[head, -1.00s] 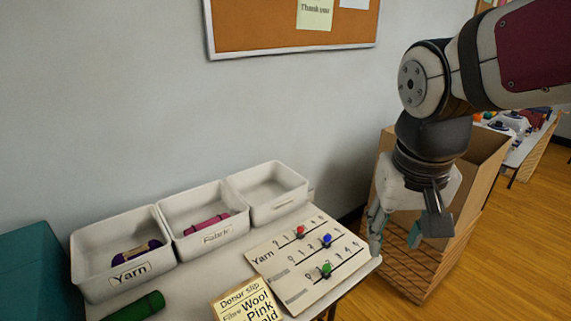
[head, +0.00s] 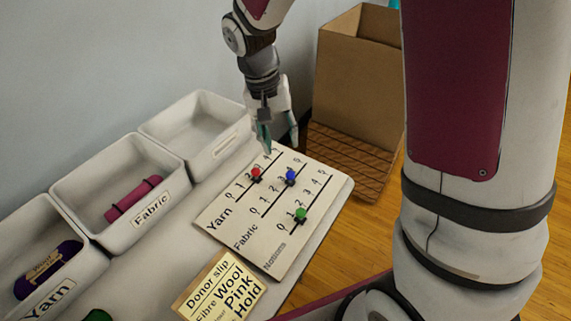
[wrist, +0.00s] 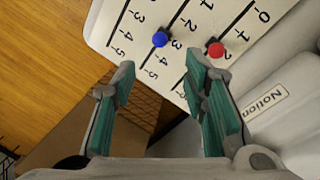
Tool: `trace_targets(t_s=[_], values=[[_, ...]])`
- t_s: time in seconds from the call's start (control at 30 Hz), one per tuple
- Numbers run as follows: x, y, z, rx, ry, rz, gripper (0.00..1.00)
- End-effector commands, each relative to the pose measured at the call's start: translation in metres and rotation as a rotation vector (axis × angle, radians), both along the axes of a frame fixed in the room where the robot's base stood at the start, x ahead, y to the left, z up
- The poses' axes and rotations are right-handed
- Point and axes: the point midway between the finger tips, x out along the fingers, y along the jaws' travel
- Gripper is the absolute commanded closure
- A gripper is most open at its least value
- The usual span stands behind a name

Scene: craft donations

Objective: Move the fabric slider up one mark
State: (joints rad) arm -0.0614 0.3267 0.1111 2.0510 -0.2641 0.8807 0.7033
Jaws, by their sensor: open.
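The slider board (head: 315,178) lies on the table with three rows: Yarn, Fabric and Notions. The blue fabric slider (head: 291,176) is on the middle row; in the wrist view the blue knob (wrist: 160,39) appears beside the 3. The red yarn slider (head: 256,173) is by the 2 in the wrist view (wrist: 216,49). The green notions slider (head: 300,214) is on the near row. My gripper (head: 279,142) is open and empty, pointing down over the board's far edge. In the wrist view the blue knob lies ahead, between the lines of its two fingertips (wrist: 160,72).
White bins hold a purple yarn item (head: 52,268) and a pink fabric roll (head: 133,198); a third bin (head: 196,128) looks empty. A donor slip (head: 222,288) lies before the board. A cardboard box (head: 352,70) stands beyond the table on the floor.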

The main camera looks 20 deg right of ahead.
Motion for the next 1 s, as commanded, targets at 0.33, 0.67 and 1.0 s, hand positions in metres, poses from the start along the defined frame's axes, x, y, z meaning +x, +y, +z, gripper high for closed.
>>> trace_targets(t_s=[0.33,0.67,1.0], values=[[-0.005,-0.013,-0.069,-0.001,0.005,0.001,0.60],[-0.007,-0.020,-0.105,-0.001,0.001,0.001,0.60],[-0.008,-0.020,-0.108,0.000,-0.001,0.001,0.60]])
